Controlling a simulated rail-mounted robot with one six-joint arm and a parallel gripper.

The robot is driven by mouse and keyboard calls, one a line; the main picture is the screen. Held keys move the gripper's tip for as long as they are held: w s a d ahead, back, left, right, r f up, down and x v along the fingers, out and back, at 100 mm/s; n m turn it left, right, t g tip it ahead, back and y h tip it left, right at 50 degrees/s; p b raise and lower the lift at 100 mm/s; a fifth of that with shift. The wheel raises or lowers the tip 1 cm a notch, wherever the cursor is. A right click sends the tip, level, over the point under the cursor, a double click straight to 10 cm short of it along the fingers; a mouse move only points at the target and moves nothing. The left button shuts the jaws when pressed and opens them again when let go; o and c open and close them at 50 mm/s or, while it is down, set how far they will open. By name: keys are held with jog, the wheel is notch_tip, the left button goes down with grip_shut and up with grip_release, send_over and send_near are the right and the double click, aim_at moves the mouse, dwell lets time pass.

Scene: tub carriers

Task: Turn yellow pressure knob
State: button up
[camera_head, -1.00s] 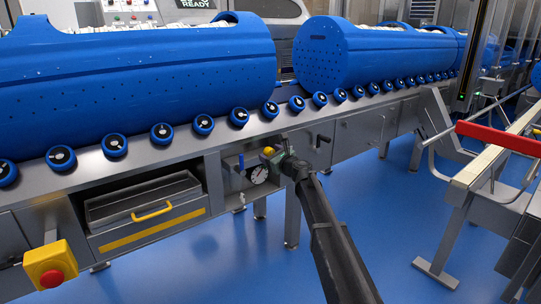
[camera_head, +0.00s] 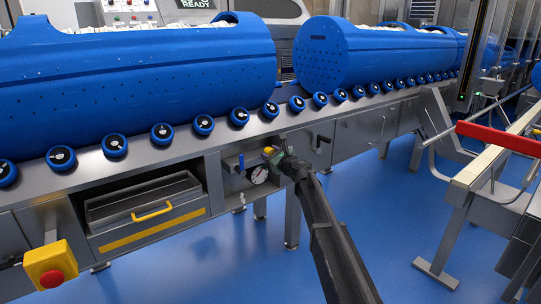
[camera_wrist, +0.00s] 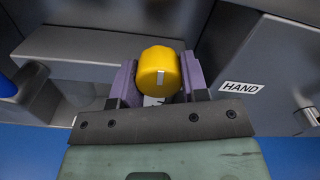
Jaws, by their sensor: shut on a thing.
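The yellow pressure knob (camera_wrist: 160,72) sits between the two purple fingers of my gripper (camera_wrist: 157,84) in the wrist view. A pale mark shows on the knob's face. My gripper is shut on the knob, one finger at each side. In the head view the knob (camera_head: 268,151) is a small yellow spot at the end of my gripper (camera_head: 276,157), in an open bay under the roller conveyor. A round white pressure gauge (camera_head: 259,174) is just below the knob. My gripper hides part of the bay behind it.
A blue-handled valve (camera_head: 240,166) is left of the knob. A HAND label (camera_wrist: 240,88) is on the panel at right. A drawer with a yellow handle (camera_head: 152,211) and a red emergency button (camera_head: 52,278) are farther left. Open blue floor (camera_head: 215,265) lies in front.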

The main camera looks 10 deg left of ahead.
jog(key=n, duration=0.4)
jog(key=shift+d+n, duration=0.1)
jog(key=shift+n, duration=0.3)
jog(key=n, duration=0.5)
jog(key=shift+r, duration=0.1)
jog(key=n, duration=1.1)
jog(key=shift+r, duration=0.15)
jog(key=o, duration=0.9)
jog(key=shift+o, duration=0.2)
